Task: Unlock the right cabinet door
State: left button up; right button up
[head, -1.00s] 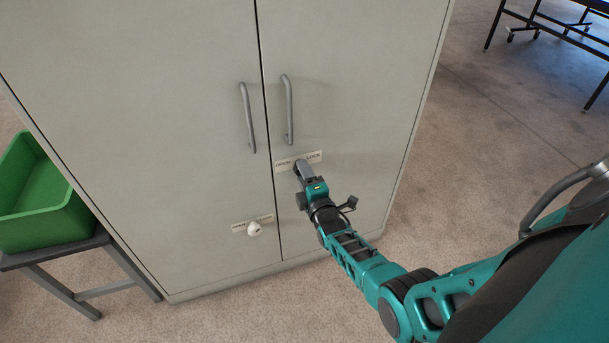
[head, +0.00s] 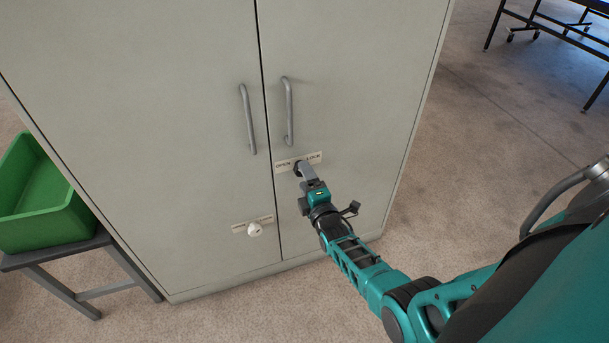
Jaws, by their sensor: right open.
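A grey two-door cabinet stands in front of me, both doors closed. The right cabinet door (head: 350,85) has a vertical handle (head: 289,112) and below it a label plate (head: 314,158) reading OPEN on the left and LOCK on the right. My right gripper (head: 301,168) is open with its fingertips at the middle of this plate, covering most of the lock there. A dark bit shows at the fingertips; how the lock is turned cannot be told. The left door (head: 150,120) has its own handle (head: 247,119) and a lower plate with a white knob (head: 254,229). My left gripper is not in view.
A green bin (head: 45,215) sits on a grey stand (head: 75,255) left of the cabinet. A dark table frame (head: 560,30) stands at the far upper right. The floor right of the cabinet is clear.

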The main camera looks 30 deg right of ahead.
jog(key=p+v, duration=0.3)
jog(key=v, duration=0.8)
jog(key=shift+s, duration=0.25)
jog(key=shift+a, duration=0.15)
